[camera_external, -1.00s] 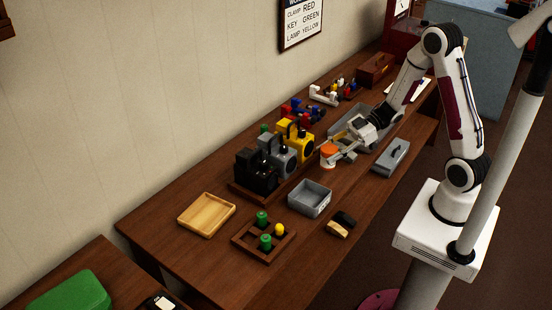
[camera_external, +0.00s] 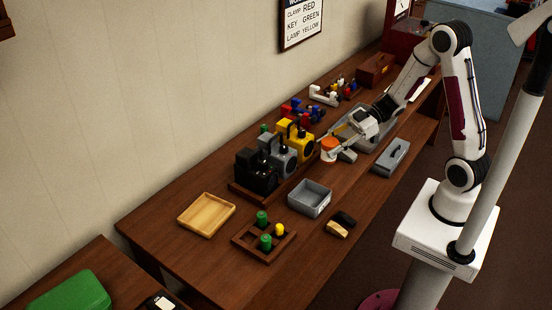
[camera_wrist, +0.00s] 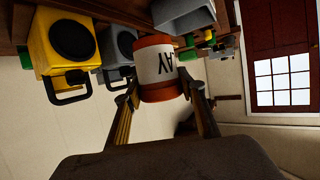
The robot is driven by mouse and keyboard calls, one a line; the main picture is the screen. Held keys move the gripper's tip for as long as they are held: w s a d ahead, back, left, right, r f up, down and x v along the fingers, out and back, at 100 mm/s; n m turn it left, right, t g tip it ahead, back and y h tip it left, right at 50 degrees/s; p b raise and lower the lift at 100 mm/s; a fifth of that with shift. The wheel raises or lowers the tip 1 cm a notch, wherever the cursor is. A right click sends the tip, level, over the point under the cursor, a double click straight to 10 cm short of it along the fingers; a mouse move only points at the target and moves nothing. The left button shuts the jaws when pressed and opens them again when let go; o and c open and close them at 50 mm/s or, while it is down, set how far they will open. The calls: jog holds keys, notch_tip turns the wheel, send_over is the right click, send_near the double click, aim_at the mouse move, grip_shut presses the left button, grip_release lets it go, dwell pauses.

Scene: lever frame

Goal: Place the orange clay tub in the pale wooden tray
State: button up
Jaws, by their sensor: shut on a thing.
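The clay tub (camera_external: 329,148) has an orange top and a white side. It is at my gripper (camera_external: 338,146), to the right of the yellow machine. In the wrist view the tub (camera_wrist: 160,67) has orange bands and a white label reading "AY". My gripper (camera_wrist: 160,92) is shut on it, one finger on each side. I cannot tell if the tub touches the table. The pale wooden tray (camera_external: 206,214) lies empty at the table's left end, well away from the tub.
Black, grey and yellow machines (camera_external: 297,139) stand in a row between tub and tray. The table has bare room left of the bin.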

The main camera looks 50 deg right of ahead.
aim_at(330, 141)
jog(key=shift+r, duration=0.15)
notch_tip(330, 141, up, 12)
jog(key=w+a, duration=1.6)
jog(key=w+a+f+m+t, duration=0.1)
jog(key=w+a, duration=0.1)
jog(key=a, duration=1.1)
jog(key=w+a+f, duration=0.1)
jog(key=a, duration=1.1)
notch_tip(330, 141, down, 9)
jog(key=shift+f+h, duration=0.15)
jog(key=shift+h, duration=0.15)
notch_tip(330, 141, down, 6)
jog(key=shift+f, duration=0.15)
